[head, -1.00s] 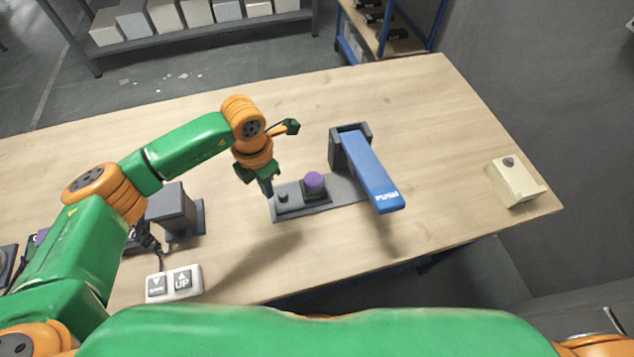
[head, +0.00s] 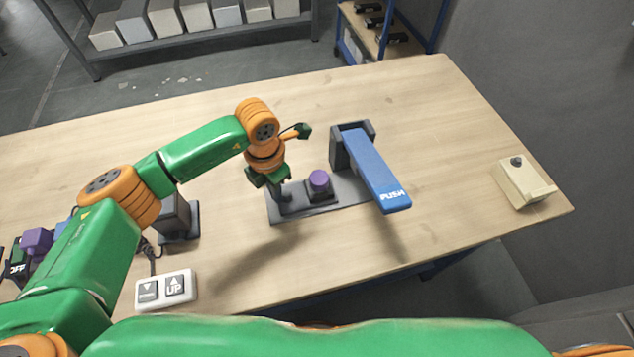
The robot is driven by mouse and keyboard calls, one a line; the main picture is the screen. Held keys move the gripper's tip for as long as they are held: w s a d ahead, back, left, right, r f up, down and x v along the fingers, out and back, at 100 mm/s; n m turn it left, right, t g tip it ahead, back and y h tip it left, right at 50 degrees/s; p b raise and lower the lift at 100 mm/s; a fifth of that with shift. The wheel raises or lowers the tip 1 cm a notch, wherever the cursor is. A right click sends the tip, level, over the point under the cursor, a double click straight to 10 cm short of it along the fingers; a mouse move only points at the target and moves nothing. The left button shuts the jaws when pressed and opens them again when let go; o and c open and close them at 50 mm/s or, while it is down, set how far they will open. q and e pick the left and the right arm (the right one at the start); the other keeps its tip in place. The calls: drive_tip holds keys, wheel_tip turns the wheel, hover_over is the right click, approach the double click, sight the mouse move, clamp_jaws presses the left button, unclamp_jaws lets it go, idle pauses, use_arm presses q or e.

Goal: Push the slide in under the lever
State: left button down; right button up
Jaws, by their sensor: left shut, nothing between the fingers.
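The slide (head: 323,195) is a small dark block with a purple cap (head: 319,179), sitting on a long grey base plate (head: 348,189). The blue lever (head: 375,170), marked PUSH, is raised and slopes over the right part of the plate from a dark bracket (head: 337,152). The purple cap is left of the lever, with a gap between them. My left gripper (head: 284,198) is shut and empty, pointing down at the left end of the slide. Its fingers hide the slide's small knob, so I cannot tell if they touch it. My right gripper is not in view.
A white UP/down switch box (head: 166,290) lies at the table's front left. A dark block-shaped device (head: 175,216) stands behind it, and purple and dark items (head: 38,240) lie far left. A cream box (head: 523,184) is at the right edge. The back of the table is clear.

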sight(314, 178)
use_arm(q)
drive_tip(key=shift+w+d+f+b, duration=0.1)
drive_tip(key=shift+w+d+b, duration=0.2)
drive_tip(key=shift+d+b, duration=0.5)
drive_tip(key=shift+w+d+b, duration=0.25)
drive_tip(key=shift+d+b, duration=0.15)
drive_tip(key=shift+d, duration=0.7)
drive_tip(key=shift+w+d+b, duration=0.2)
drive_tip(key=shift+d+b, duration=0.35)
drive_tip(key=shift+d, duration=0.1)
drive_tip(key=shift+w+d+b, duration=0.2)
drive_tip(key=shift+d+b, duration=0.3)
drive_tip(key=shift+d, duration=0.2)
drive_tip(key=shift+w+d+b, duration=0.2)
drive_tip(key=shift+d+b, duration=0.35)
drive_tip(key=shift+d, duration=0.1)
drive_tip(key=shift+w+d, duration=0.1)
drive_tip(key=shift+d, duration=0.3)
drive_tip(key=shift+a, duration=0.3)
drive_tip(key=shift+r, duration=0.3)
wheel_tip(314, 178, up, 6)
drive_tip(key=p, duration=0.4)
drive_tip(key=shift+f, duration=0.2)
